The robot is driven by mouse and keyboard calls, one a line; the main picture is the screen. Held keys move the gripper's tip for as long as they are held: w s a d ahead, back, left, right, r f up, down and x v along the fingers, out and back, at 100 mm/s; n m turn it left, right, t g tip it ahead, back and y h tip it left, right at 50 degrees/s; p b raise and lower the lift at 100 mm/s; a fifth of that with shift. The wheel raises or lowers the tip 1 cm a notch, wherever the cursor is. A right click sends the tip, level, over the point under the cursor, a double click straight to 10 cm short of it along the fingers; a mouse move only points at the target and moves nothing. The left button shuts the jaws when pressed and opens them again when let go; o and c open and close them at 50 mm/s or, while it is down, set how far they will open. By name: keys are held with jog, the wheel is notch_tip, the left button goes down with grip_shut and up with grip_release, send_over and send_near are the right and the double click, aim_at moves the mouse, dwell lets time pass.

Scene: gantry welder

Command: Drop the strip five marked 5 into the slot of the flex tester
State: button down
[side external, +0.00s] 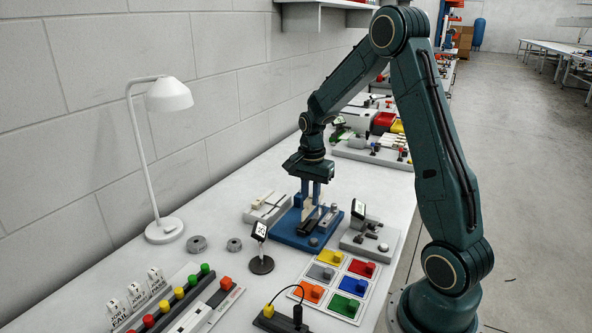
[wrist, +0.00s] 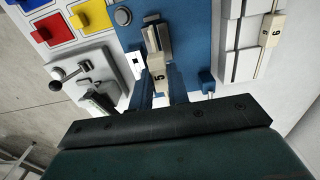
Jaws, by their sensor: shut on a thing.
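The strip five (wrist: 158,74), a pale piece marked 5, is held between the two fingers of my gripper (wrist: 161,88) in the wrist view. In the side view my gripper (side external: 311,203) points down over a blue device. This blue device, apparently the flex tester (side external: 289,232), has a blue base, grey metal blocks and a round grey button; its base also shows in the wrist view (wrist: 196,38). The strip's far end lies at the metal blocks (wrist: 156,35). I cannot tell whether it is inside the slot, which is partly hidden.
A pale rack (side external: 262,207) is beside the blue base; in the wrist view it holds a strip marked 6 (wrist: 271,30). A grey device with a lever (side external: 370,241) is on the other side. Coloured blocks (side external: 330,257), a small display stand (side external: 261,264) and a lamp (side external: 164,228) stand nearby.

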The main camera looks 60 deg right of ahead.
aim_at(310, 207)
jog(key=shift+f, duration=0.9)
jog(key=shift+f, duration=1.2)
dwell(1.6)
jog(key=c, duration=1.3)
grip_release()
jog(key=shift+r, duration=0.15)
notch_tip(310, 207, up, 14)
jog(key=shift+f, duration=0.25)
